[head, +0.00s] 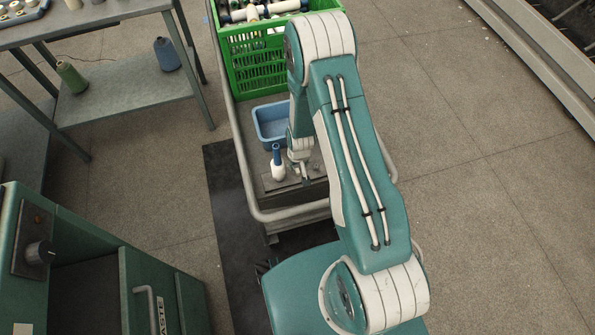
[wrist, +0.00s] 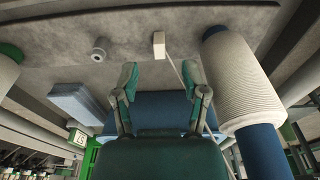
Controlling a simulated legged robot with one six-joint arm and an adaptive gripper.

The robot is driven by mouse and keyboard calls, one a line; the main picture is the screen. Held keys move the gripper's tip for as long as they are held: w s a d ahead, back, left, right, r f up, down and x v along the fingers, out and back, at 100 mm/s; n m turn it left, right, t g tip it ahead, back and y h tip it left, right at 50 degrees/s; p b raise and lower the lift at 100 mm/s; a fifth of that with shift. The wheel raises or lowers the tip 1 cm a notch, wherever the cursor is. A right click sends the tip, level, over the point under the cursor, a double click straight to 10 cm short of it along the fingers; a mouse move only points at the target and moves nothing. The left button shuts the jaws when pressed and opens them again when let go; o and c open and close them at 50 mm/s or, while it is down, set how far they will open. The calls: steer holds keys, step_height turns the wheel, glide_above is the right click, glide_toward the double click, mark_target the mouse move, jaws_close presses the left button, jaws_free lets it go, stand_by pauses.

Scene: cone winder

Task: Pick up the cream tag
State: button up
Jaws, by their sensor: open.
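The small off-white piece (wrist: 159,44), which looks like the cream tag, shows in the wrist view against the grey surface. A pale string runs from it past the right finger. My gripper (wrist: 157,75) is open and empty; in the picture the tag lies just beyond the gap between the fingertips, apart from both. In the head view my gripper (head: 304,170) is over the trolley's lower deck, beside the white yarn cone (head: 278,172) on its blue tube. I cannot make out the tag there.
The white cone also stands close on the right in the wrist view (wrist: 243,85).

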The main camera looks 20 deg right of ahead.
mark_target(297, 170)
steer(key=f, duration=0.4)
steer(key=shift+w, duration=0.2)
steer(key=c, duration=0.8)
